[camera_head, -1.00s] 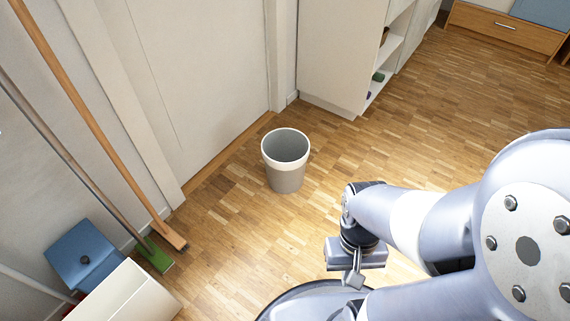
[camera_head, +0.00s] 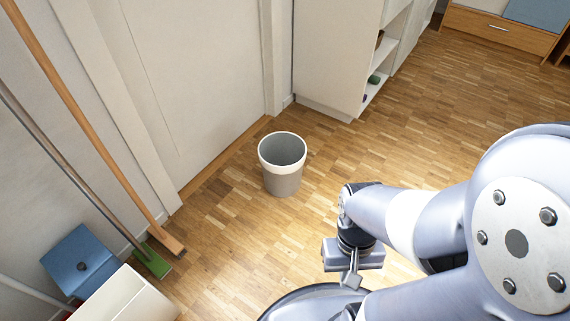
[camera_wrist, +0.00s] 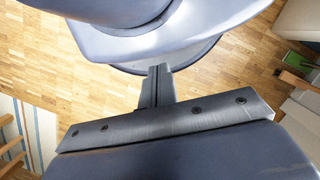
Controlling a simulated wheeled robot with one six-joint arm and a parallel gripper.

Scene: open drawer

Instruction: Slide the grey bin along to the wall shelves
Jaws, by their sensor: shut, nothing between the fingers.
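The grey bin (camera_head: 283,182) stands upright on the wood floor in the head view, in front of a door. It has a pale rim band and looks empty inside. The wall shelves (camera_head: 378,75) are a white unit with open compartments, beyond the bin and to its right. My gripper (camera_head: 352,280) is to the right of the bin and nearer to me, apart from it. In the wrist view my gripper (camera_wrist: 158,72) is shut, with its fingers together and nothing between them. The bin does not show in the wrist view.
A broom (camera_head: 165,238) and a green-headed mop (camera_head: 152,262) lean at the left. A blue box (camera_head: 82,262) and a white box (camera_head: 125,298) stand at lower left. A wooden drawer unit (camera_head: 500,32) is at the far right. Floor between bin and shelves is clear.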

